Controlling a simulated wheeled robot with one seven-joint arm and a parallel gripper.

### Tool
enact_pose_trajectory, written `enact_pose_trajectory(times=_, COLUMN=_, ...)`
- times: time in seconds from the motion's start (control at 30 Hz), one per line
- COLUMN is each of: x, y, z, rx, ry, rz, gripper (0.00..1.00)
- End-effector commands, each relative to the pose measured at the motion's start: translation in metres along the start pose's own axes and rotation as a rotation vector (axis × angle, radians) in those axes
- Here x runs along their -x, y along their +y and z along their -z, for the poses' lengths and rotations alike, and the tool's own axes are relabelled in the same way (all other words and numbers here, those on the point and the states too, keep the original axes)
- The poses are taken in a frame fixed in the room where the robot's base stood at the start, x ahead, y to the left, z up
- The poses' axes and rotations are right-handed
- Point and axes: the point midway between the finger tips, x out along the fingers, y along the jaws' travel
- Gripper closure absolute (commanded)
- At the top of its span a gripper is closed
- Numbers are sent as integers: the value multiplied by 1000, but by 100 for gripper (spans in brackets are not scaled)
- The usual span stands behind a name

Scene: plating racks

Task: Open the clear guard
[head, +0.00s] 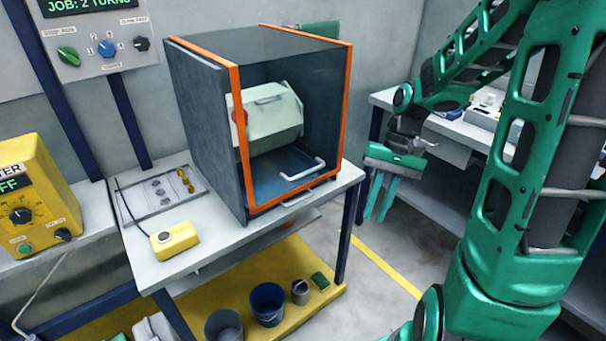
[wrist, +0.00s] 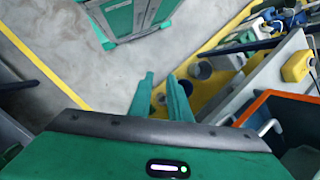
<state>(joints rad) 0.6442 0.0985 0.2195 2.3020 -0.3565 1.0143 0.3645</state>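The clear guard (head: 325,125) is a dark see-through panel edged in orange on the front of a grey box on a bench. It appears closed. A white bar handle (head: 303,170) sits low on its front. A pale green housing with a red spot shows behind the panel. In the wrist view the guard's orange edge (wrist: 262,98) and handle (wrist: 268,127) are at the right. My gripper (head: 379,215) hangs to the right of the guard, apart from it, fingers pointing down. In the wrist view its fingers (wrist: 158,77) are parted with nothing between them.
A yellow pendant box (head: 174,239) and a grey tray (head: 160,190) lie on the bench left of the guard. Buckets (head: 268,304) stand on the yellow lower shelf. Another bench (head: 440,130) stands behind my gripper. Floor between the benches is clear.

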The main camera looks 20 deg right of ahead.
Motion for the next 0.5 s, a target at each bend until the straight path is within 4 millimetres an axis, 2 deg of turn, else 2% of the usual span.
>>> enact_pose_trajectory(times=0.1, x=-14, y=-21, z=20, rx=9, ry=-78, rz=95, gripper=83)
enact_pose_trajectory(times=0.27, x=-22, y=-51, z=40, rx=27, ry=-171, rz=246, gripper=83)
enact_pose_trajectory(times=0.37, x=-21, y=-68, z=51, rx=40, ry=-225, rz=355, gripper=83)
enact_pose_trajectory(times=0.5, x=-9, y=-89, z=65, rx=58, ry=-291, rz=524, gripper=83)
